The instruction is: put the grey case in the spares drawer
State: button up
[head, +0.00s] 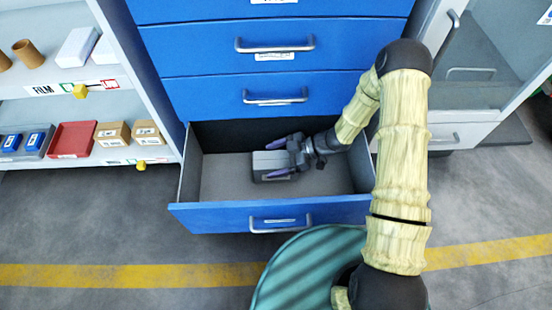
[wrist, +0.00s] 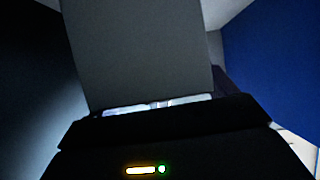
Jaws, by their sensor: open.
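The grey case (head: 270,162) lies on the floor of the open bottom drawer (head: 222,182) of the blue cabinet. My gripper (head: 280,160) reaches into the drawer from the right. Its purple-tipped fingers are open, one on the far side and one on the near side of the case. I cannot tell whether they touch it. In the wrist view the grey case (wrist: 140,50) fills the upper middle, close in front of the gripper, and the blue drawer front (wrist: 275,75) is at the right. The fingertips are hidden in that view.
Closed blue drawers (head: 275,45) are above the open one. A shelf unit (head: 110,85) with boxes and a red tray (head: 72,139) stands at the left. A grey cabinet (head: 470,85) with clear doors stands at the right. The drawer floor left of the case is clear.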

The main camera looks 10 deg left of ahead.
jog(key=p+v, duration=0.4)
jog(key=v, duration=0.2)
jog(key=shift+d+r, duration=0.3)
jog(key=shift+w+d+p, duration=0.1)
jog(key=shift+d+p, duration=0.2)
jog(key=shift+d, duration=0.1)
jog(key=shift+r, duration=0.15)
